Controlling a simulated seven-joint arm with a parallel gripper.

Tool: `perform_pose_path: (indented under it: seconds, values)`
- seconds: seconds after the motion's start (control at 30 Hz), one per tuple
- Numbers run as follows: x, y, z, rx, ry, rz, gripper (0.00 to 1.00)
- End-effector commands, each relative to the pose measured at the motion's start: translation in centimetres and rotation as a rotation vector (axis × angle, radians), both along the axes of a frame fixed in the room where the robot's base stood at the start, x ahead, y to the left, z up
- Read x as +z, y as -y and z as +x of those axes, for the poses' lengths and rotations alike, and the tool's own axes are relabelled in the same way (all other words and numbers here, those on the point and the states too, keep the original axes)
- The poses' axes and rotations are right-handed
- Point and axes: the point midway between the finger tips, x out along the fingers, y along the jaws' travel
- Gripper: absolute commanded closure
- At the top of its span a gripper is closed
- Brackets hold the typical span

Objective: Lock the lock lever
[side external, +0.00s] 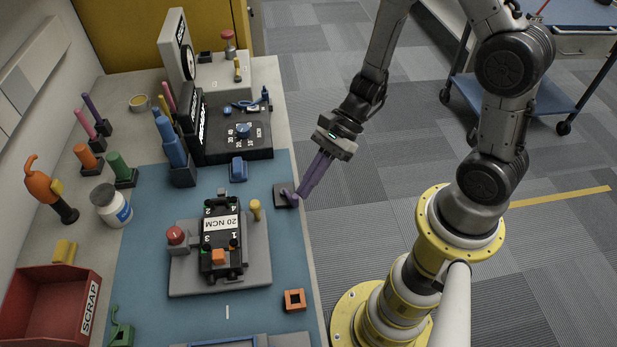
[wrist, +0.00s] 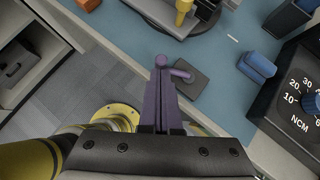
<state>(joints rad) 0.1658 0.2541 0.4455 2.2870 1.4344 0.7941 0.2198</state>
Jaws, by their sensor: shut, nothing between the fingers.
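A yellow lever (side external: 256,210) stands upright at the right edge of the grey fixture plate (side external: 258,272); I take it to be the lock lever. Its yellow part also shows at the top of the wrist view (wrist: 183,11). The black radio unit (side external: 222,240) marked 20 NCM sits on the plate. My gripper (side external: 303,191) has long purple fingers, shut and empty, pointing down beside the mat's right edge, apart from the yellow lever. In the wrist view, my fingertips (wrist: 161,64) are beside a small dark block (wrist: 190,88) with a short purple peg (wrist: 182,75); contact is unclear.
A red button (side external: 176,235) is on the plate's left. A blue block (side external: 238,168) and a black dial box (side external: 255,142) stand behind. An orange square part (side external: 295,300) lies at the front right. A red scrap bin (side external: 45,305) is at left.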

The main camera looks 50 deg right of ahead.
Motion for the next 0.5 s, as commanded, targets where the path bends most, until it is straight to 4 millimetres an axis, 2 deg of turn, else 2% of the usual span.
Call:
perform_pose_path:
  seconds: [0.3, 0.5]
  values:
    - [0.0, -1.3, -0.3, 0.005, 0.002, 0.0, 1.0]
    - [0.0, -1.2, -0.3, 0.005, 0.001, 0.001, 1.0]
